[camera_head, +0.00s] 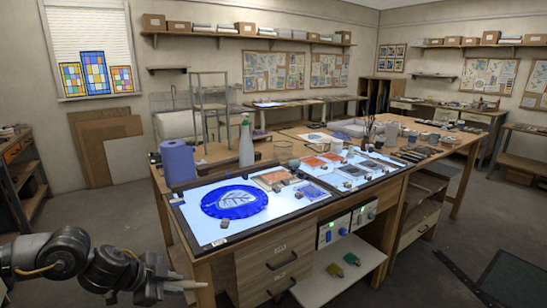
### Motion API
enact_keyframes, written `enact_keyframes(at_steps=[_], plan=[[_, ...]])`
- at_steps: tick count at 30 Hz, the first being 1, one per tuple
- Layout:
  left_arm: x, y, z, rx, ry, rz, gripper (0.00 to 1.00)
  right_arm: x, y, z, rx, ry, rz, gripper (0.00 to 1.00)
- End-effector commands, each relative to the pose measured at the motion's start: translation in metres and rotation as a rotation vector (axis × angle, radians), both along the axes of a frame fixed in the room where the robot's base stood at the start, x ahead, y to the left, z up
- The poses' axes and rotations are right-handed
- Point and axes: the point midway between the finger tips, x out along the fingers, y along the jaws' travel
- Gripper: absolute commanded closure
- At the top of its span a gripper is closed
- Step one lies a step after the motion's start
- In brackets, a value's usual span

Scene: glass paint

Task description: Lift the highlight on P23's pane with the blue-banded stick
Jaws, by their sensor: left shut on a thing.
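A round deep-blue glass pane (212,206) with a pale leaf-like figure in its middle lies on the near left of the lit light table (196,231). A small tag sits at that corner of the table, too small to read, so I cannot confirm that this is P23. My left gripper (186,285) is low at the bottom left, in front of the bench and apart from the pane. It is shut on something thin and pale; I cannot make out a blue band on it. My right gripper is out of view.
Small blocks and other coloured panes (276,178) lie along the light table. A blue paper roll (178,162) and a spray bottle (246,141) stand at its back edge. The wooden bench front with drawers (283,262) is beside my left gripper.

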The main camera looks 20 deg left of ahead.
Motion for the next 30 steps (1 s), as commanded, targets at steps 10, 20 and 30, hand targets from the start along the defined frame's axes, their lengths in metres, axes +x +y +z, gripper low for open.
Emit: enact_keyframes(at_steps=[10,20,30], plan=[[0.007,0.025,0.027,0.076,0.004,-0.089,1.0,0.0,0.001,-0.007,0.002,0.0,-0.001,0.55],[0.01,0.029,0.035,0.096,0.003,-0.118,1.0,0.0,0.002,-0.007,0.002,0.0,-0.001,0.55],[0.014,0.037,0.053,0.156,0.01,-0.205,1.0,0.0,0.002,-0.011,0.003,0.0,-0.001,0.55]])
